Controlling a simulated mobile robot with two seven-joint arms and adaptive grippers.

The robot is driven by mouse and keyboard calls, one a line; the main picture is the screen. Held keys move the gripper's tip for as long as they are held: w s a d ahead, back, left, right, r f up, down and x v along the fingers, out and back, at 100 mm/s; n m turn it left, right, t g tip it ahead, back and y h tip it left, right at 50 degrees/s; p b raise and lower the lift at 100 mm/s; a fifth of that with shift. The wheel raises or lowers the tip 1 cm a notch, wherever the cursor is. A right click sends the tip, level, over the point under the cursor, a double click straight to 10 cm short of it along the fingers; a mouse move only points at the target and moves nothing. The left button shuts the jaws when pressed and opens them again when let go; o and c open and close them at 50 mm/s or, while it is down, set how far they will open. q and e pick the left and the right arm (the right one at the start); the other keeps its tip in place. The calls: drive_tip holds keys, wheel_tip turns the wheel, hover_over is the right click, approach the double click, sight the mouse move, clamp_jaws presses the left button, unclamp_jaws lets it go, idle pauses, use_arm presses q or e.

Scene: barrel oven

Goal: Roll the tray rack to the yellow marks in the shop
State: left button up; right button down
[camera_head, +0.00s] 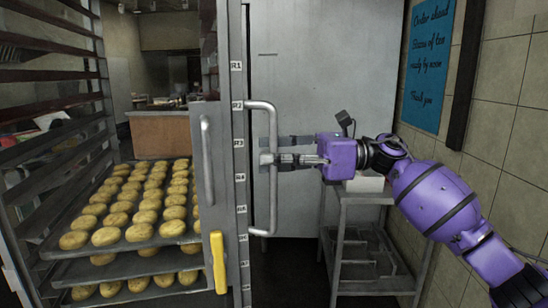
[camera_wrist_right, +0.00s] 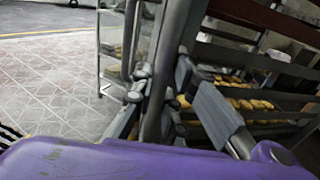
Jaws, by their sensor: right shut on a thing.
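The tray rack (camera_head: 240,130) stands at the left and middle of the head view, its post carrying row labels. Its trays (camera_head: 130,262) hold several round golden buns. My right gripper (camera_head: 272,160) is shut on the upright grey bar handle (camera_head: 271,205) on the right side of the rack's post. The right wrist view shows the handle (camera_wrist_right: 160,85) between the fingers, with rack rails and buns behind. The rack's lower end is cut off. The yellow marks cannot be made out in the head view. My left gripper is out of view.
A steel side table (camera_head: 365,198) stands close on the right, by the tiled wall (camera_head: 510,140) with a blue sign (camera_head: 430,65). A tall grey cabinet (camera_head: 325,90) is behind. The right wrist view shows open patterned paving (camera_wrist_right: 50,95) at left and another metal rack (camera_wrist_right: 112,50).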

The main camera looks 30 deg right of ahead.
drive_tip(key=shift+w+d+f, duration=0.1)
idle(0.3)
drive_tip(key=c, duration=1.7)
unclamp_jaws()
drive_tip(key=shift+c, duration=0.2)
drive_tip(key=v, duration=1.2)
